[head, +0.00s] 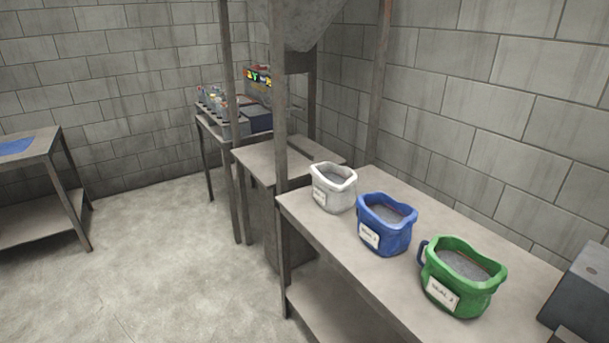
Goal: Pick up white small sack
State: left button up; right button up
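The white small sack (334,188) stands upright and open-topped on the near table at its far end, with a label on its front and grey material inside. It is the smallest of a row of three sacks and stands just left of the blue sack (386,225). Neither of my grippers shows in the head view, so their state cannot be seen.
A green sack (461,277) stands right of the blue one on the table (350,249). A grey box (585,290) is at the right edge. A metal post rises at the table's far left corner. Another table (38,183) stands left; the floor between is clear.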

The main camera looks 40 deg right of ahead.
aim_at(333, 188)
jog(key=i, duration=1.45)
jog(key=z, duration=3.25)
